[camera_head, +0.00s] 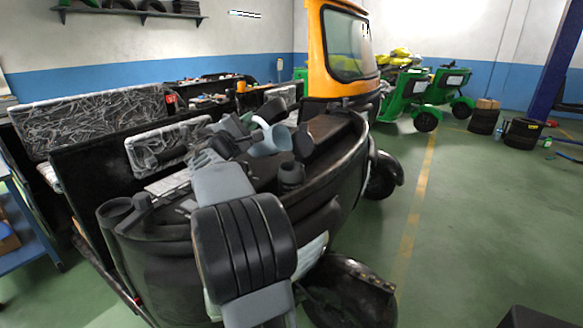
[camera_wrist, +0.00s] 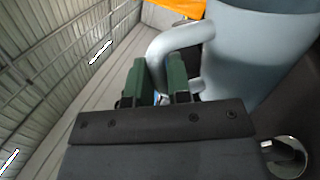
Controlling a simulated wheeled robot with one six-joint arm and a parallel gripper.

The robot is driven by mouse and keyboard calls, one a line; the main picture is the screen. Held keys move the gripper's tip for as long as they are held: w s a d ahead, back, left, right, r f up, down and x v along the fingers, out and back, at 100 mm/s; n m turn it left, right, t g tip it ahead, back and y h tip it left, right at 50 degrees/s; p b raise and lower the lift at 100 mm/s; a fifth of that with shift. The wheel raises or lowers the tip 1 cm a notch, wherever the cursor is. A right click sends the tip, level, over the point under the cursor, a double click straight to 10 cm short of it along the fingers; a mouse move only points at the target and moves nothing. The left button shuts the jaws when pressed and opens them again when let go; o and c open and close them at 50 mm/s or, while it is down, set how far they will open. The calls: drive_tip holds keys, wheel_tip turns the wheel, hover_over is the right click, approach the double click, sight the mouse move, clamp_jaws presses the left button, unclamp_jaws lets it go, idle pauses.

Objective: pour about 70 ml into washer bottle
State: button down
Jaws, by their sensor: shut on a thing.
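A light blue-grey jug (camera_head: 271,141) is held above the black deck of the rickshaw, and it looks tilted. In the wrist view the jug (camera_wrist: 258,52) fills the upper right, with its handle (camera_wrist: 157,50) between the green fingers. My gripper (camera_wrist: 160,80) is shut on that handle; it also shows in the head view (camera_head: 241,125). A dark cylindrical thing (camera_head: 304,143) stands just right of the jug, and a short black container with a cap (camera_head: 291,174) sits nearer. I cannot tell which is the washer bottle. The jug's contents are hidden.
The rickshaw's black body (camera_head: 340,160) with a yellow cab frame (camera_head: 318,50) surrounds the deck. A black round cup-like part (camera_head: 117,211) is at its near left corner. The green floor on the right is mostly clear.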

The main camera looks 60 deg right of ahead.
drive_tip(key=shift+s+a+r+m, duration=0.1)
drive_tip(key=shift+s+r+m, duration=0.2)
drive_tip(key=shift+m, duration=0.1)
drive_tip(key=shift+s+a+r+m+g, duration=0.25)
drive_tip(key=shift+m+g, duration=0.15)
drive_tip(key=shift+m, duration=0.1)
drive_tip(key=shift+w+a, duration=0.1)
drive_tip(key=shift+a, duration=0.1)
drive_tip(key=shift+s+a+r+m+b, duration=0.3)
drive_tip(key=shift+s+a+m+b, duration=0.15)
drive_tip(key=shift+s+m+b, duration=0.4)
idle(0.6)
drive_tip(key=shift+a+r+g, duration=0.1)
drive_tip(key=shift+g, duration=0.3)
